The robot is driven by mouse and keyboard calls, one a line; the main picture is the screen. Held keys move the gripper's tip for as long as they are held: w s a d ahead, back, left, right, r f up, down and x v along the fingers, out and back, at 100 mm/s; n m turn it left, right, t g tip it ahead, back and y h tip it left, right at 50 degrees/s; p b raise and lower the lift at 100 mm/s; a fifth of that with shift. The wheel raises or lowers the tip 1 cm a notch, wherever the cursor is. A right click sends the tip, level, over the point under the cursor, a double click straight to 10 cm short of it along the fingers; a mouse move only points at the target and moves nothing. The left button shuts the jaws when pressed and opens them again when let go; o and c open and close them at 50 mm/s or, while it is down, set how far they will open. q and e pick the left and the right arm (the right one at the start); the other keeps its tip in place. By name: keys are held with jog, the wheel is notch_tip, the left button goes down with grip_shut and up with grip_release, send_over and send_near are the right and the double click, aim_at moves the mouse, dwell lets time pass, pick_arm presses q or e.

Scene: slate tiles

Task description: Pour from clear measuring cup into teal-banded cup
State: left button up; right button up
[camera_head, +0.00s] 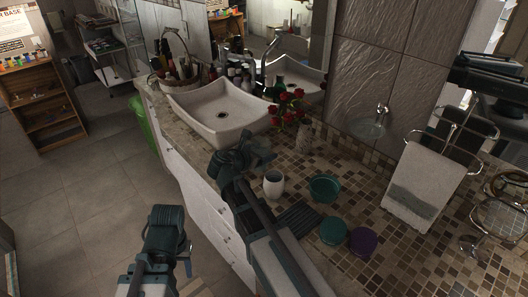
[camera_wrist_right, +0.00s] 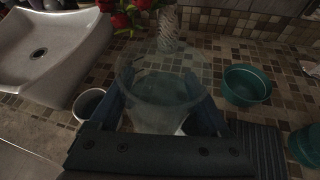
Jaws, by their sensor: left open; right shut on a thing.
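My right gripper (camera_head: 240,157) is above the counter, shut on the clear measuring cup (camera_wrist_right: 158,75). The cup stands between its fingers in the right wrist view; its contents are hard to make out. A pale cup (camera_head: 273,183) stands upright on the tiles, right of my right gripper. I cannot make out a teal band on either cup. My left gripper (camera_head: 165,222) is open and empty, over the floor in front of the cabinet.
A teal bowl (camera_head: 324,188) stands right of the pale cup. A white sink (camera_head: 220,106) and a vase of red flowers (camera_head: 290,108) stand behind.

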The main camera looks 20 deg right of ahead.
jog(key=shift+w+a+r+m, duration=0.1)
jog(key=shift+r+m, duration=0.05)
jog(key=shift+m, duration=0.15)
jog(key=shift+f, duration=0.3)
jog(key=shift+w+a+f+m+t+y+b, duration=0.15)
jog(key=shift+f+m+t+y+b, duration=0.15)
jog(key=shift+f+b, duration=0.35)
jog(key=shift+w+a+f+m+t+y+b, duration=0.1)
jog(key=shift+w+f+m+t+y+b, duration=0.2)
jog(key=shift+f+b, duration=0.35)
jog(key=shift+a+f+m+t+b, duration=0.15)
jog(key=shift+f+m+t+b, duration=0.25)
jog(key=shift+f+m+b, duration=0.25)
dwell(0.4)
jog(key=shift+m+y+b, duration=0.3)
jog(key=shift+m+b, duration=0.1)
jog(key=shift+m, duration=0.05)
jog(key=shift+w+f+t, duration=0.1)
jog(key=shift+t, duration=0.2)
